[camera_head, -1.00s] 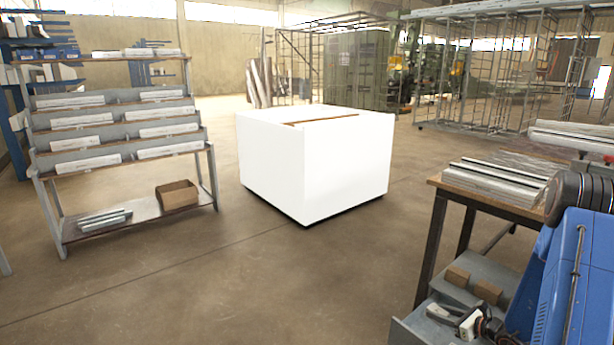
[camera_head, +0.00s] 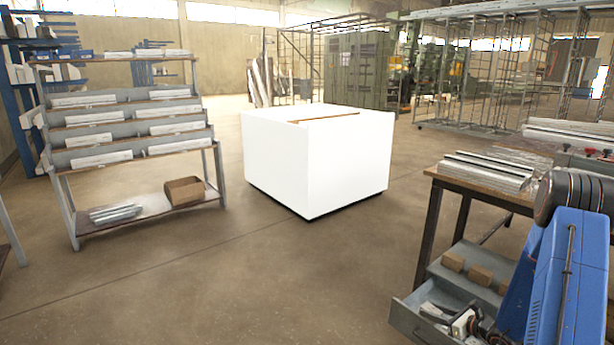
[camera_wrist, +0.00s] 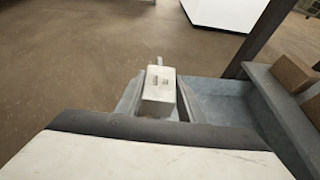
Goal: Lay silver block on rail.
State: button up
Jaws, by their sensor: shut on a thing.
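My gripper (camera_wrist: 158,97) is shut on a small pale silver block (camera_wrist: 159,82) with a slot in its top face, seen in the wrist view. In the head view, the block (camera_head: 464,322) shows as a light patch at the open drawer, beside my blue arm. The drawer (camera_head: 412,322) is grey and pulled out below the bench. Long silver metal profiles (camera_head: 487,170) lie on the bench top. I cannot tell which of them, if any, is the rail.
The wooden-topped bench (camera_head: 445,178) stands at right, with brown blocks (camera_head: 480,275) in the drawer unit below. A white cabinet (camera_head: 325,165) stands mid-floor. A shelf rack (camera_head: 140,207) with profiles and a cardboard box (camera_head: 185,191) is at left. The floor between is clear.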

jog(key=w+a+f, duration=0.3)
jog(key=a, duration=0.5)
jog(key=w+a+f, duration=0.3)
jog(key=a, duration=0.5)
jog(key=w+r+m+t+h, duration=0.1)
jog(key=w+r+m+h, duration=0.2)
jog(key=r, duration=1.4)
jog(key=shift+w+a, duration=0.15)
